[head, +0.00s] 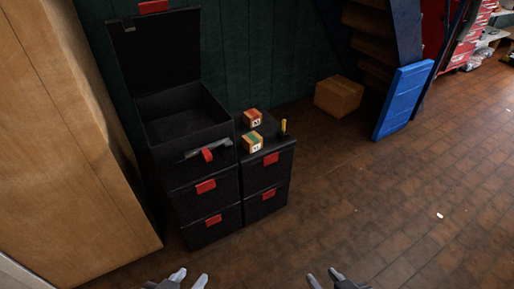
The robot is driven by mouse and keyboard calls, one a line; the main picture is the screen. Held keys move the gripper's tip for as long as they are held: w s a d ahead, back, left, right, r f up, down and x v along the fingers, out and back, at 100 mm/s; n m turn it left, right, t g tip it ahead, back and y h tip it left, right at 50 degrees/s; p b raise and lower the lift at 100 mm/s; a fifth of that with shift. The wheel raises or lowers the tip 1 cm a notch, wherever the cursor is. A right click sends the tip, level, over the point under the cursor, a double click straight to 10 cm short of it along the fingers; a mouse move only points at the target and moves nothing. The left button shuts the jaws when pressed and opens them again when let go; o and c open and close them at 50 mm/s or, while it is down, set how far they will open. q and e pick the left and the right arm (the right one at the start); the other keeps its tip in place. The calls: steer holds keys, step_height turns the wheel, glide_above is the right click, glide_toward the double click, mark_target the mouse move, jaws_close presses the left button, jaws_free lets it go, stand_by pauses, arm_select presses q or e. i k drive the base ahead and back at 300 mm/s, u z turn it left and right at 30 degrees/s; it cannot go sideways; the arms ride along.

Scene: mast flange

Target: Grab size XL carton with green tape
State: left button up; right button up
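A small brown carton with green tape (252,142) sits on the front of the lower black toolbox stack's top. Its white label is too small to read surely. Another small carton with reddish tape (252,118) sits just behind it, also labelled. My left gripper (190,280) and my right gripper (324,280) show at the bottom edge. Both have their fingers apart with nothing between them, well in front of the cartons and away from them.
The lower toolbox stack (267,177) stands beside a taller one with an open lid (155,50). A yellow-and-black object (284,128) stands right of the cartons. A wooden panel (70,140) is at left. A larger box (339,96) lies behind. The brick floor at right is mostly clear.

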mark_target(252, 142)
steer(key=z, duration=1.7)
steer(key=i, duration=1.25)
steer(key=u, duration=1.9)
